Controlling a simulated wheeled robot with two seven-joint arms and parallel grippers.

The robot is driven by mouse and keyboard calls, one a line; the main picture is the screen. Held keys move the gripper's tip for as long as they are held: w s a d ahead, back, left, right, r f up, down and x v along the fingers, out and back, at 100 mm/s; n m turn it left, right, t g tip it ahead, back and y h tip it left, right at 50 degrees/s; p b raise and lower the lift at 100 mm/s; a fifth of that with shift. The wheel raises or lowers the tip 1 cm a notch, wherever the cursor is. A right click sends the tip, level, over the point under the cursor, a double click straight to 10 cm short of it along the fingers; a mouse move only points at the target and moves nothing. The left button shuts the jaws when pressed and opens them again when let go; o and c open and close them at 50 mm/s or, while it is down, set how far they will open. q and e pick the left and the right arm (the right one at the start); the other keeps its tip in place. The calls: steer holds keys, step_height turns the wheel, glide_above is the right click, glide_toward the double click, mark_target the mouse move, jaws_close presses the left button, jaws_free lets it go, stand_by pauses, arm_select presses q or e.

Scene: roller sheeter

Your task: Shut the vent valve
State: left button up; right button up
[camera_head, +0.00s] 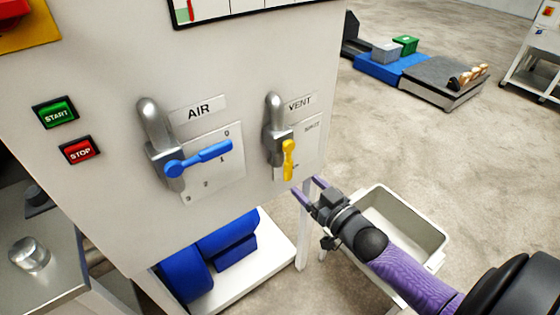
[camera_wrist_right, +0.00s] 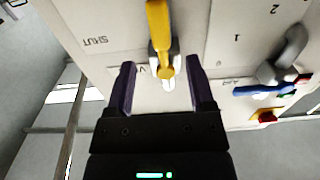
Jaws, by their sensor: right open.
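The vent valve has a yellow handle (camera_head: 289,160) on a grey metal body (camera_head: 275,125), on the white panel under the VENT label. The handle points down, toward a partly hidden mark; the SHUT mark is up and to the right. My right gripper (camera_head: 312,188) is open and empty, just below and right of the handle. In the right wrist view, the yellow handle (camera_wrist_right: 158,30) runs up out of frame, with its pivot near the gap between the open fingers (camera_wrist_right: 162,78). The fingers appear not to hold it. My left gripper is not in view.
The blue air valve handle (camera_head: 200,158) is left of the vent valve. START (camera_head: 56,113) and STOP (camera_head: 79,150) buttons are at far left. A light grey bin (camera_head: 435,240) stands behind my right arm. Blue rollers (camera_head: 215,250) sit on a shelf below the panel.

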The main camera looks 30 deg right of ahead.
mark_target(290, 171)
steer(key=w, duration=0.2)
steer(key=w+b, duration=0.1)
steer(key=w, duration=0.1)
steer(key=w+b, duration=0.1)
steer(key=w, duration=0.1)
steer(key=shift+w+a+f, duration=0.15)
steer(key=shift+w+a, duration=0.1)
steer(key=shift+w, duration=0.6)
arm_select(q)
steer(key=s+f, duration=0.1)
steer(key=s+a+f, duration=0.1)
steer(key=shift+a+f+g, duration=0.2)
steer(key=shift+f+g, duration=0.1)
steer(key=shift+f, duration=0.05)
arm_select(e)
steer(key=shift+c, duration=0.9)
jaws_close()
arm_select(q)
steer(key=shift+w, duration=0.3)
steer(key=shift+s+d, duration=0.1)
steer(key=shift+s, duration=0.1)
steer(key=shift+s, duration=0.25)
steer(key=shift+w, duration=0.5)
